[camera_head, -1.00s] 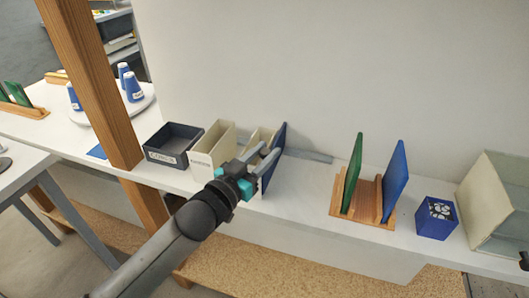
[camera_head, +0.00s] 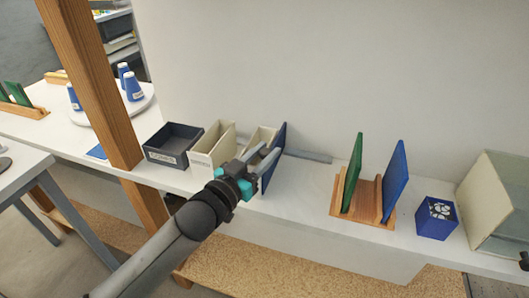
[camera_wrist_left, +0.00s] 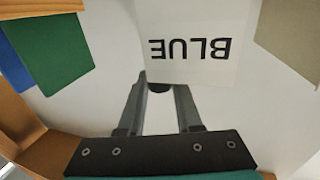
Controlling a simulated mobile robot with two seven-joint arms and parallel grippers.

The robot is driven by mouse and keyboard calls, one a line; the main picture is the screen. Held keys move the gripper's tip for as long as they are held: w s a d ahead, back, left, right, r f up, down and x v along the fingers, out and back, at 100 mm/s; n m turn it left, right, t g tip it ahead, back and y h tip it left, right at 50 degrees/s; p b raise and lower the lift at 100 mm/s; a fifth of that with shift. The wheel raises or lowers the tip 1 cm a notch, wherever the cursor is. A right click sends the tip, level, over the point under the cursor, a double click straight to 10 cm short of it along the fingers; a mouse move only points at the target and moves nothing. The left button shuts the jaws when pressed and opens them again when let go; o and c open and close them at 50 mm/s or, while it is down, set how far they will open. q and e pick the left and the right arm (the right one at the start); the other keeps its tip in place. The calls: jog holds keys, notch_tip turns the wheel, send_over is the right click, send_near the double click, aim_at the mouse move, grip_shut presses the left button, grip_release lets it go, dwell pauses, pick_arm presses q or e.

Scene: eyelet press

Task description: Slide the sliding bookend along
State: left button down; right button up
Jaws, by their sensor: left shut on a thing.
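The sliding bookend appears to be the upright blue panel (camera_head: 272,165) on the shelf, beside a grey rail (camera_head: 308,156) along the wall. My left gripper (camera_head: 272,149) reaches in from the front, its fingers overlapping the panel's left side. In the left wrist view the fingers (camera_wrist_left: 158,88) close in on a small dark piece at the edge of a white face (camera_wrist_left: 195,65) lettered BLUE, which appears upside down. The gripper is shut on a part of the bookend; the exact contact is partly hidden.
Left of the bookend stand cream holders (camera_head: 213,150) and a dark open bin (camera_head: 173,143). To the right, past bare shelf, is a wooden rack (camera_head: 363,212) with green and blue panels, then a blue box (camera_head: 435,217). A wooden post (camera_head: 92,85) stands at left.

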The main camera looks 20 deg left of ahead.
pick_arm(q)
jog(key=d+p, duration=0.2)
jog(key=d, duration=0.8)
jog(key=shift+s+d+p, duration=0.2)
jog(key=shift+p, duration=0.2)
jog(key=c, duration=0.6)
grip_release()
jog(key=shift+d, duration=0.15)
